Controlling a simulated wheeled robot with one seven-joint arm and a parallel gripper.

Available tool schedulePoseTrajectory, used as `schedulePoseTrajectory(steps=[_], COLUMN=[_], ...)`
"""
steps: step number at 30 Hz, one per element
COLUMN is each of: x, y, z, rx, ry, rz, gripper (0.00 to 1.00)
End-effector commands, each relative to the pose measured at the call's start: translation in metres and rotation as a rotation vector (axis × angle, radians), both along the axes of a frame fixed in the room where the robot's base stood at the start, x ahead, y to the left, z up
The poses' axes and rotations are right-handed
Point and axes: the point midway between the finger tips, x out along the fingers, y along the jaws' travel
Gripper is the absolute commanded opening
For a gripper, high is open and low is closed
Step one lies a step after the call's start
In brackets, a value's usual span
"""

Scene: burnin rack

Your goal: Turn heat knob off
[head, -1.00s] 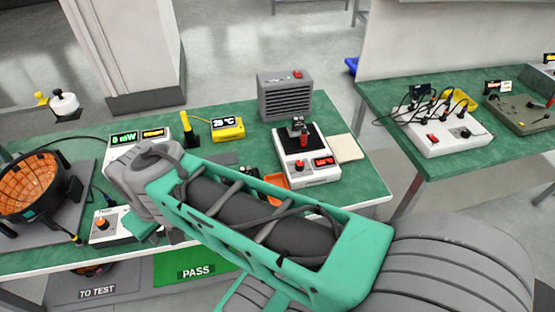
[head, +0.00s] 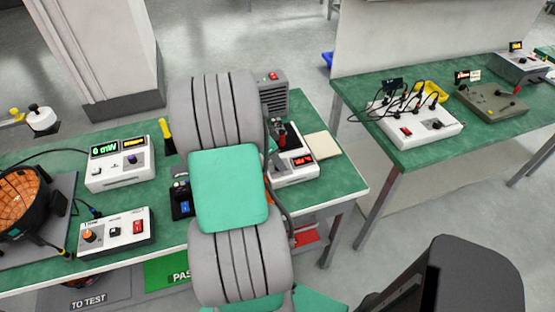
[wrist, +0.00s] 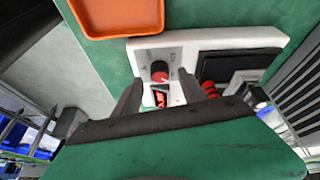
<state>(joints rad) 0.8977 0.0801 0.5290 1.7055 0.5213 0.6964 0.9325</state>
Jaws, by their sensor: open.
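A white unit with a black plate (wrist: 240,66) lies in front of my gripper in the wrist view. A round knob with a dark top and a red lower part (wrist: 160,73) sits on its panel, above a small red display (wrist: 160,98). My gripper (wrist: 172,80) is open, with one dark finger on each side of the knob; I cannot tell whether they touch it. In the head view the same white unit (head: 296,178) stands on the green bench with its red display (head: 302,160) lit. My arm hides the knob and the gripper there.
An orange tray (wrist: 115,15) lies close beside the unit. A grey vented heater box (head: 273,95) stands behind it, and a cream pad (head: 318,145) at its right. A white box with an orange knob (head: 89,236) and a meter (head: 122,163) stand at the left.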

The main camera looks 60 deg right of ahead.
Motion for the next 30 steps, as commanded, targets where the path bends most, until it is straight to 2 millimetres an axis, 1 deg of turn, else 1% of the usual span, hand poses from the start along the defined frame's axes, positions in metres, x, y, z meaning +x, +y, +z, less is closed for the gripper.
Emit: schedulePoseTrajectory(steps=[1,4,12,30], x=[-0.002,-0.004,-0.004,-0.004], y=[-0.002,-0.005,-0.005,-0.005], z=[-0.006,-0.014,-0.016,-0.016], rx=[0.001,-0.001,-0.001,-0.001], ry=[0.001,-0.002,-0.002,-0.001], rz=[0.000,0.001,0.002,0.004], gripper=[0.49,0.49,0.49,0.00])
